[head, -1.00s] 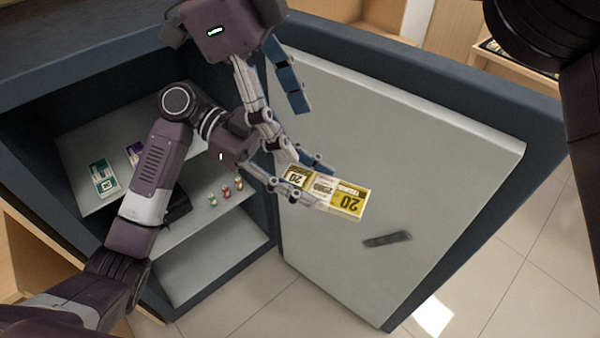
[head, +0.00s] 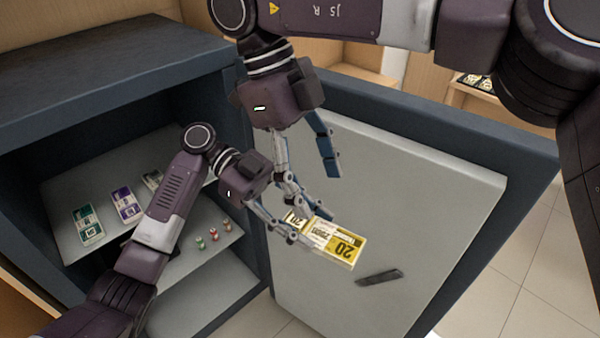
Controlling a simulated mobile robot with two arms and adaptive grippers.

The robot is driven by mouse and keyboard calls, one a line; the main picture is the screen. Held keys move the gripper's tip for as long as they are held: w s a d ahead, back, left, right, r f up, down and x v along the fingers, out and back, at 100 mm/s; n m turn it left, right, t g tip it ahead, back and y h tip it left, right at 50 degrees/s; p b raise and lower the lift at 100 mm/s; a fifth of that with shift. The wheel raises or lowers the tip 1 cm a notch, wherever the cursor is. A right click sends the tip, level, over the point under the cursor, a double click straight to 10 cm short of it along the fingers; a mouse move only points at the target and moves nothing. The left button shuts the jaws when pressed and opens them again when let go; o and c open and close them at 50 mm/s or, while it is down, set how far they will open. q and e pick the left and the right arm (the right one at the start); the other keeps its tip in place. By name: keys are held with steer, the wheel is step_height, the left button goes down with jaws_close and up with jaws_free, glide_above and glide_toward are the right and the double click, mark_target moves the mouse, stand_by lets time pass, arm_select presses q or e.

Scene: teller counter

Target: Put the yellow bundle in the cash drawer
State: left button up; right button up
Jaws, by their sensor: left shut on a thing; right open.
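The yellow bundle (head: 338,244), a stack of yellow and white notes marked 20, is held in front of the grey door panel. My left gripper (head: 293,228), the lower one, is shut on its left end. My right gripper (head: 311,180) is just above, open, with its fingers spread and pointing down. One of its fingers comes close to the bundle's left end; I cannot tell if they touch. A dark tray with notes (head: 478,82) shows at the upper right and may be the cash drawer; most of it is hidden behind my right arm.
The open dark-blue cabinet (head: 110,85) stands at the left. Its upper shelf (head: 70,245) holds green and purple note bundles (head: 124,204); several small coin rolls (head: 213,234) stand lower. Its open door (head: 420,200), with a dark handle (head: 379,277), fills the middle. Tiled floor (head: 525,270) is clear at right.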

mark_target(337, 242)
arm_select(q)
steer(key=shift+s+a, duration=0.1)
steer(key=shift+s, duration=0.05)
arm_select(e)
steer(key=x, duration=1)
steer(key=shift+s+f, duration=0.2)
steer(key=shift+f, duration=0.15)
steer(key=c, duration=1.2)
arm_select(q)
steer(key=o, duration=1.3)
arm_select(e)
steer(key=shift+c, duration=0.5)
